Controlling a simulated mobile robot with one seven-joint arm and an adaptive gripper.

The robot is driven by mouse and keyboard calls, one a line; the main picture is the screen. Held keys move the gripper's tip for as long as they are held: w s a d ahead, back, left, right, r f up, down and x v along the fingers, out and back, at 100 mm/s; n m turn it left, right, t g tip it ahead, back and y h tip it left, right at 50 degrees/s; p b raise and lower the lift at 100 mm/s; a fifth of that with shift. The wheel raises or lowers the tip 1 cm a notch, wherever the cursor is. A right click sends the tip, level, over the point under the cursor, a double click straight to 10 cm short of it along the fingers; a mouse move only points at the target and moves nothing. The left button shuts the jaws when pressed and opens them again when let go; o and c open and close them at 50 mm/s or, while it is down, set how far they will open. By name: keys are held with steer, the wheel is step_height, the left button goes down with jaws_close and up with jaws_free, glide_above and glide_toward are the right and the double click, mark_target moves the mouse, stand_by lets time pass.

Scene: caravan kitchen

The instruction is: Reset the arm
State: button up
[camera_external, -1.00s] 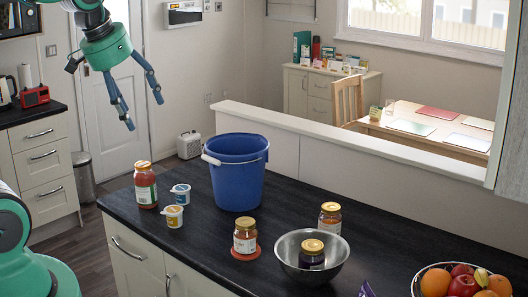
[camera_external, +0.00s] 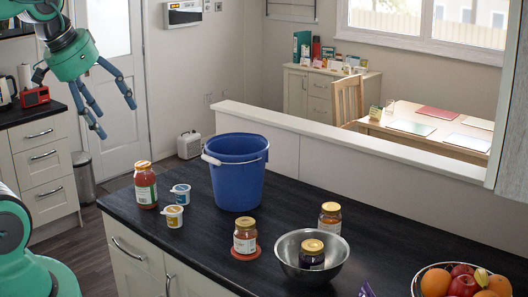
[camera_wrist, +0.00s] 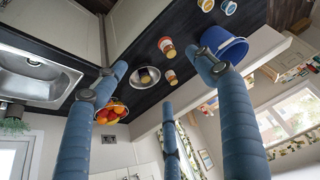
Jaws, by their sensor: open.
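My gripper (camera_external: 117,118) is in the upper left of the external view, open and empty, in the air left of the dark counter. Its blue fingers are spread and touch nothing. In the wrist view the fingers (camera_wrist: 165,85) reach across the picture, with the counter and its things far beyond them. My arm's upper part is cut off by the top edge of the external view.
On the counter (camera_external: 180,238) stand a blue bucket (camera_external: 237,180), several jars, two small tubs, a metal bowl (camera_external: 289,250) holding a jar, and a fruit bowl (camera_external: 416,281). A half wall (camera_external: 330,150) runs behind. Air around my gripper is free.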

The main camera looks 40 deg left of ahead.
step_height(320, 180, down, 12)
steer(key=b, duration=1.1)
steer(key=shift+r, duration=0.15)
steer(key=o, duration=0.8)
steer(key=shift+c, duration=0.2)
steer(key=w+a+f+n+g+h+b, duration=0.1)
steer(key=a+f+n+h+b, duration=0.4)
steer(key=f, duration=1.3)
steer(key=a+f+n+t+y, duration=0.1)
steer(key=a+f+n+t, duration=0.1)
steer(key=a, duration=0.5)
steer(key=s+a+f+n+t+y, duration=0.1)
steer(key=a+f+n+t, duration=0.2)
steer(key=a+n, duration=0.3)
steer(key=s+a+f+n+t+y, duration=0.1)
steer(key=a+f+n+t, duration=0.2)
steer(key=a, duration=0.6)
steer(key=shift+a+f+n+t+y, duration=0.3)
steer(key=shift+n+t, duration=0.1)
steer(key=shift+t, duration=0.4)
